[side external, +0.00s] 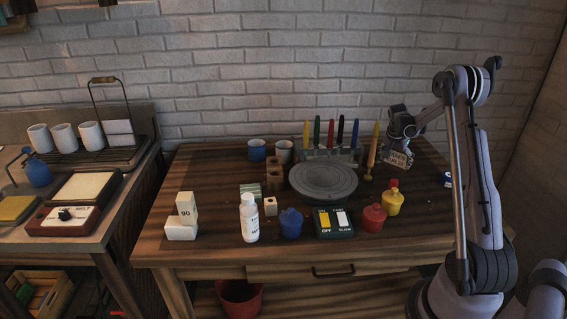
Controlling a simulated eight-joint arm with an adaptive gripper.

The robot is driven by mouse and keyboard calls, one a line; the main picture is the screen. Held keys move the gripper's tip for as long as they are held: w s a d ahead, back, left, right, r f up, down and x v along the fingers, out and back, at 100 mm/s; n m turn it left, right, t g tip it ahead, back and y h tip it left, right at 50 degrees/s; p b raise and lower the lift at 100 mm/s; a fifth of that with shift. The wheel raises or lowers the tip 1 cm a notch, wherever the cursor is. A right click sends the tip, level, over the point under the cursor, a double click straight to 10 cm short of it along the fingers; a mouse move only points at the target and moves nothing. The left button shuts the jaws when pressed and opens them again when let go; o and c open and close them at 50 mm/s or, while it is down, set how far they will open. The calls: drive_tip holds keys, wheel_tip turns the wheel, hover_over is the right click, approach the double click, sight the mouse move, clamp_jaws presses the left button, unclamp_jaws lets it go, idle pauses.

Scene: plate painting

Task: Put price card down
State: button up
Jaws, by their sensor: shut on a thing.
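My gripper (401,146) is over the back right of the wooden table, below the bent arm. It is shut on a small tan card (398,160) with dark lettering too small to read, which looks like the price card. The card hangs tilted below the fingers. I cannot tell whether its lower edge touches the table. The fingertips are small and partly hidden by the card and wrist.
A wooden tool (374,148) stands just left of the card, beside several coloured pens (330,133) in a rack. A grey turntable (323,180) is mid-table. Yellow (392,203) and red (373,219) pots stand in front.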

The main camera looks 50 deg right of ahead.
sight(394, 166)
drive_tip(key=shift+f, duration=1.9)
drive_tip(key=shift+f, duration=0.1)
drive_tip(key=o, duration=0.9)
